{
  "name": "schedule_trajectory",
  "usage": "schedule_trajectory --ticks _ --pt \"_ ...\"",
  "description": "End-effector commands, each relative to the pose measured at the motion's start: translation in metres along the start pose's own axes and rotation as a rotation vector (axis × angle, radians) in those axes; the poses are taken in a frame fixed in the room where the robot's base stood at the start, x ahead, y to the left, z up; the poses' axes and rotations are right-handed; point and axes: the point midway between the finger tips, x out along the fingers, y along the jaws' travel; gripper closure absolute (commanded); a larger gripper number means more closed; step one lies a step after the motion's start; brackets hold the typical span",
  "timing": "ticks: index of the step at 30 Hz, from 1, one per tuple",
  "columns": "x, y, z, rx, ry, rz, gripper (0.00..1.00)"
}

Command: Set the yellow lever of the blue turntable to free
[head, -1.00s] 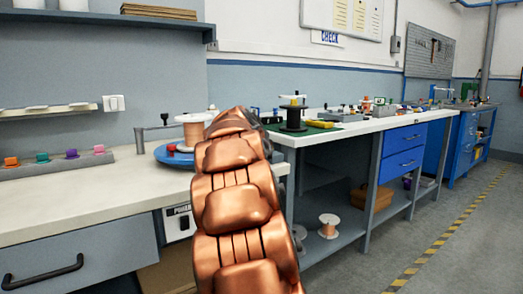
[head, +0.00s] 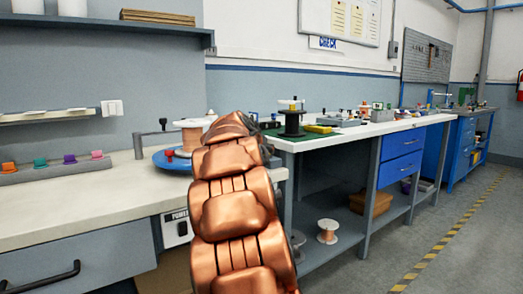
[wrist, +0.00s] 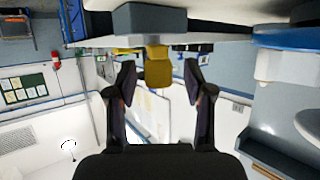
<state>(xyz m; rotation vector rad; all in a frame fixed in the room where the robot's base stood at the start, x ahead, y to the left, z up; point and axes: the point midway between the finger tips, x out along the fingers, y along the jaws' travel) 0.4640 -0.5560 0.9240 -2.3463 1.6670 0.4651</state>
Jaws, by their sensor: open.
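The blue turntable (head: 166,161) sits on the left bench in the head view, with a copper-wire spool (head: 193,131) and a red knob (head: 169,153) on it. My copper arm covers its right side. The wrist view is upside down. There a yellow lever-like piece (wrist: 158,70) stands on a dark grey block (wrist: 150,19), between and beyond the tips of my open gripper (wrist: 158,82). I cannot tell whether the fingers touch it. A blue disc edge (wrist: 290,40), probably the turntable, shows at the right. The lever is hidden in the head view.
A grey post with a crank-like arm (head: 139,145) stands left of the turntable. A strip with coloured pegs (head: 55,170) lies further left. A second bench (head: 345,128) with a dark spool (head: 291,120) and a green mat is behind my arm. The floor at right is clear.

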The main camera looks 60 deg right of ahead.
Motion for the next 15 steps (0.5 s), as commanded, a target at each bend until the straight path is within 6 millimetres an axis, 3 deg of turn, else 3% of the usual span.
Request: schedule_trajectory --ticks 8,15 --pt "-0.009 0.0 0.0 0.0 0.0 0.0 0.48" --pt "-0.036 0.0 0.0 0.0 0.001 0.0 0.48"
